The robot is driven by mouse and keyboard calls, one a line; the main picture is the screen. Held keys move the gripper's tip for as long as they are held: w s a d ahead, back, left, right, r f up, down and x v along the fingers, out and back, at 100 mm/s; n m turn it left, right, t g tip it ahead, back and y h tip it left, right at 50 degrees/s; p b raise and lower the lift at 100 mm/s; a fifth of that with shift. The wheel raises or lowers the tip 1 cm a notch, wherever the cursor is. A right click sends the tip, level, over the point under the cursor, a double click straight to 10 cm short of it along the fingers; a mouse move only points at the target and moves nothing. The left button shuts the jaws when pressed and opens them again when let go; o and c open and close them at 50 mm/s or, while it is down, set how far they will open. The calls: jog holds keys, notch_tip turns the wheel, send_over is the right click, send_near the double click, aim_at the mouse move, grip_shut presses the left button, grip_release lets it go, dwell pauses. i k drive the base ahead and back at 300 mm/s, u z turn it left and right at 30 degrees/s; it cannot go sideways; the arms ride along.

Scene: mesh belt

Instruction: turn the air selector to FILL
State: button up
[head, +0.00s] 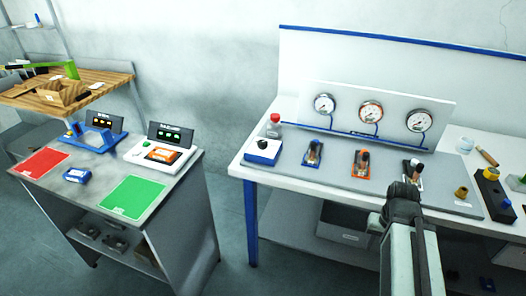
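A white box with a blue base (261,153) sits at the left end of the bench, with a black knob (263,142) on top. It may be the air selector; any FILL marking is too small to read. My gripper (406,190) is at the front of the bench, right of centre, well to the right of this box. It is seen from behind, its fingertips are hard to make out, and its opening does not show. A dark stand with a white-topped part (412,170) is just beyond it; I cannot tell whether they touch.
Three round gauges (371,111) are on a white panel behind. A blue stand (313,152) and an orange stand (363,163) hold parts on the grey mat (338,170). A red-capped bottle (275,125) stands behind the knob box. A separate table (97,178) is left, across open floor.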

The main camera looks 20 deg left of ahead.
aim_at(262, 144)
jog(key=u, duration=2.05)
jog(key=k, duration=0.8)
jog(key=z, duration=0.9)
jog(key=i, duration=1)
jog(key=u, duration=0.05)
